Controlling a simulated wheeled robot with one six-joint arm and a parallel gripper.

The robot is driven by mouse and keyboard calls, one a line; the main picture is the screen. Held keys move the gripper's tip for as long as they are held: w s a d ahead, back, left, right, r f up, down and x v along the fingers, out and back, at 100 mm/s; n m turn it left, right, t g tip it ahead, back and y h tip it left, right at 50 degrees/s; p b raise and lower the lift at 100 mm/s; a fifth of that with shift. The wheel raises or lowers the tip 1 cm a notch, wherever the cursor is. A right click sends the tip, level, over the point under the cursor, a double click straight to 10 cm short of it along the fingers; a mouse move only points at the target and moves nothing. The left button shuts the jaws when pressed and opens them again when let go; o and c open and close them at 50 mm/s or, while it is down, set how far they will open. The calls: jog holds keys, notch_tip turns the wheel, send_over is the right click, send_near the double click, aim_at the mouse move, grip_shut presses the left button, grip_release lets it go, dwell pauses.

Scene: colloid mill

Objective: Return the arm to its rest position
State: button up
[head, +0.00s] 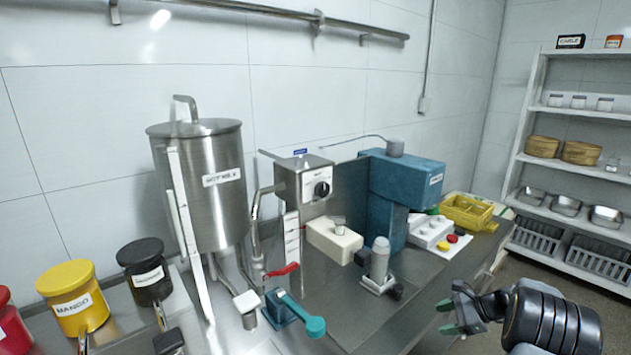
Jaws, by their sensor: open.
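My gripper (462,308) is in the lower right of the head view, in front of the steel bench. Its two fingers are spread apart with nothing between them. My dark arm reaches in from the right behind it. The gripper looks apart from the bench and the machines, though its exact distance from the bench edge is hard to tell. The rest of my arm is cut off by the frame edge.
A steel tank (215,200), a teal machine (408,182) and a teal-handled lever (302,314) stand on the bench (365,325). A yellow crate (467,213) sits at its far end. White shelving (530,130) stands right. Open floor (560,265) lies between.

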jog(key=s+a+r+n+h, duration=0.4)
jog(key=s+a+r+n, duration=0.2)
jog(key=s+a+n, duration=0.4)
jog(key=s+a+r+n+h, duration=0.5)
jog(key=s+a+r+n, duration=0.2)
jog(key=s, duration=0.5)
jog(key=shift+s+a+r+n+g, duration=0.35)
jog(key=shift+a+n, duration=1.05)
jog(key=shift+a, duration=0.5)
jog(key=shift+f, duration=0.1)
